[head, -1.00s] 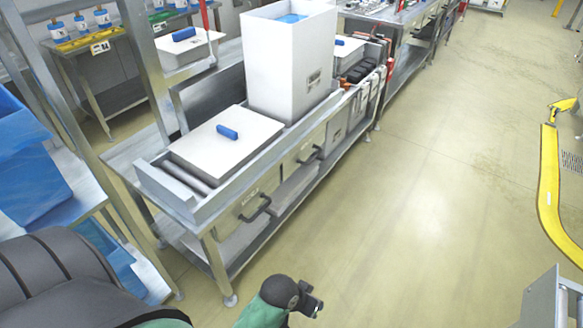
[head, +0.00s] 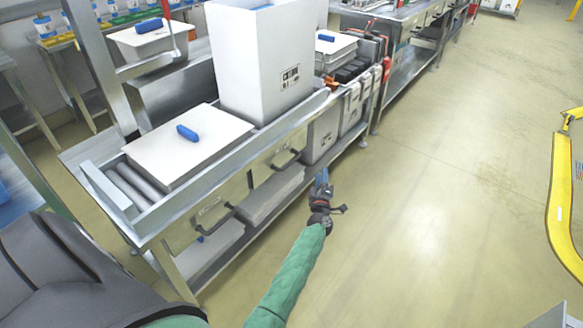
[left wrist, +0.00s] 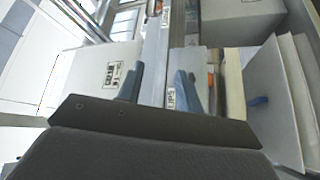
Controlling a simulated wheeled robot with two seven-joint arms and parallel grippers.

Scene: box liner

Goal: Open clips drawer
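A steel bench (head: 250,125) has two pale drawers with dark bar handles in its front. The nearer drawer (head: 203,222) has its handle (head: 216,224) at lower left; the farther one has its handle (head: 287,160) to the right. Both look shut. Their labels are too small to read in the head view. My left gripper (head: 321,183) is in front of the bench, right of the farther handle and apart from it. In the left wrist view its blue fingers (left wrist: 157,84) are apart and empty. A small label (left wrist: 171,97), perhaps reading "CLIPS", shows beyond them. My right gripper is not in view.
A tall white box (head: 265,65) and a white lidded container (head: 190,145) with a blue grip stand on the bench. Grey boxes (head: 322,132) sit under its far part. Open floor (head: 430,210) lies to the right, with a yellow barrier (head: 560,195) beyond.

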